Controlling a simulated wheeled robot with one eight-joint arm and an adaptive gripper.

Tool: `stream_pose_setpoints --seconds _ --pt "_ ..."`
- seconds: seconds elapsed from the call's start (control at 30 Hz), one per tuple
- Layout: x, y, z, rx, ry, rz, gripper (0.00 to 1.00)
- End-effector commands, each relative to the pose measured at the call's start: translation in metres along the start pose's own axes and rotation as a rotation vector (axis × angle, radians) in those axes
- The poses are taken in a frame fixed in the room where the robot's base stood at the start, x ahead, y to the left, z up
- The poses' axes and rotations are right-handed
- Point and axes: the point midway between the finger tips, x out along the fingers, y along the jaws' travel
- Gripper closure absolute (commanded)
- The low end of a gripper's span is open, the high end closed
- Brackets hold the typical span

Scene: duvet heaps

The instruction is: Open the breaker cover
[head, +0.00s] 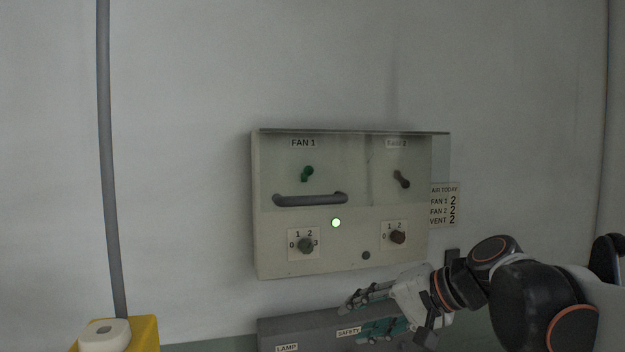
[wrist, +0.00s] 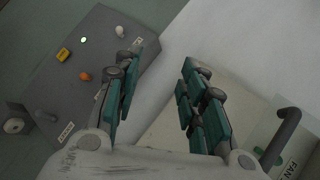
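The pale breaker box (head: 345,262) hangs on the wall. A clear cover (head: 345,150) lies down over its upper half, in front of a green FAN 1 lever (head: 307,174) and a dark FAN 2 lever (head: 402,179). A grey bar handle (head: 310,200) is at the cover's lower left; it also shows at the right of the wrist view (wrist: 282,136). My gripper (head: 356,319) is below the box, in front of the lower console, apart from the handle. In the wrist view its green-padded fingers (wrist: 165,60) are spread with nothing between them.
A grey console (wrist: 100,75) with small buttons sits beneath the box. A paper notice (head: 444,204) is at the right. A yellow block with a white roll (head: 105,335) stands lower left.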

Motion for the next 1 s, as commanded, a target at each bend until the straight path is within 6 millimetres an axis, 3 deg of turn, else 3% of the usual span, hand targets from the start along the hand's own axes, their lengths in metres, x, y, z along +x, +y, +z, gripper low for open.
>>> stream_pose_setpoints --seconds 0.03,0.2,0.33,0.47,0.67,1.0 --pt "-0.015 -0.035 -0.018 0.041 -0.013 -0.054 0.62" --pt "-0.053 -0.108 -0.059 0.163 -0.067 -0.248 0.62" --pt "-0.09 -0.143 -0.081 0.22 -0.095 -0.373 0.62" --pt "-0.11 -0.158 -0.089 0.241 -0.11 -0.439 0.62" --pt "-0.099 -0.167 -0.088 0.243 -0.116 -0.451 0.62" --pt "-0.041 -0.196 -0.084 0.242 -0.117 -0.449 0.62"
